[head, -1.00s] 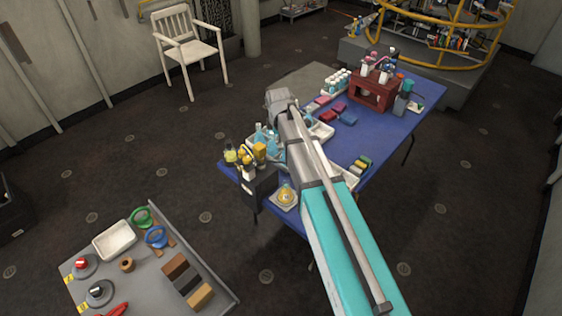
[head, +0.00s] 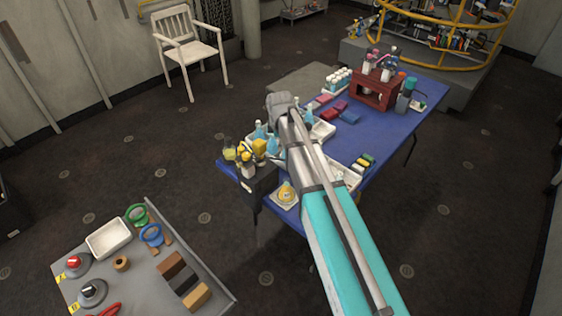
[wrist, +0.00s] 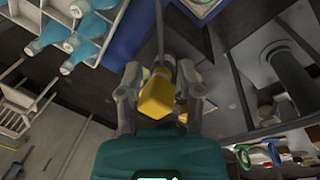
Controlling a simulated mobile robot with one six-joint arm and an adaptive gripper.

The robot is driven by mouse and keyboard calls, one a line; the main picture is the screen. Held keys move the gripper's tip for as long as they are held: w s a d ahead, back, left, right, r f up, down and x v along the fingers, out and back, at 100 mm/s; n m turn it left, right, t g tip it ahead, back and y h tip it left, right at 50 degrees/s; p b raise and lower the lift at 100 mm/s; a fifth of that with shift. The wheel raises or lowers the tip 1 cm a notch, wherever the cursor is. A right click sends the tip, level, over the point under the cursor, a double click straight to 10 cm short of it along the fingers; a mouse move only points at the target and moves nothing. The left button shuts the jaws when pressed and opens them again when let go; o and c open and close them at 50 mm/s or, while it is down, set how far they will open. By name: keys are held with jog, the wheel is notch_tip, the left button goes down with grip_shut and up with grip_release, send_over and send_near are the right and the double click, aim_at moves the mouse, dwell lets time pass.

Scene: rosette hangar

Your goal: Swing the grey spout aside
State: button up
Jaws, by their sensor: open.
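I cannot make out a grey spout for certain in either view. In the wrist view my gripper (wrist: 158,80) is open, with one finger on each side of a yellow block-like thing (wrist: 157,97). Whether the fingers touch it I cannot tell. A thin dark grey rod (wrist: 159,35) runs down from the top of that view towards the yellow thing; I cannot tell what it belongs to. In the head view my arm reaches over the near left part of the blue table (head: 395,128), and the fingers are not clear there.
A dark box (head: 257,184) with yellow items stands at the table's near left corner, beside blue-topped bottles. A dark red rack (head: 374,91) stands farther back. A grey bench (head: 150,285) with knobs and blocks is lower left. A white chair (head: 188,50) stands behind.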

jog(key=shift+w+f+b, duration=0.25)
jog(key=shift+f+b, duration=1.2)
jog(key=shift+f, duration=0.1)
jog(key=shift+w+f+b, duration=0.25)
jog(key=shift+f+b, duration=1.25)
jog(key=shift+f, duration=0.1)
jog(key=shift+w+f+b, duration=0.25)
jog(key=shift+f+b, duration=1.2)
jog(key=shift+f, duration=0.1)
jog(key=shift+d, duration=0.1)
grip_shut()
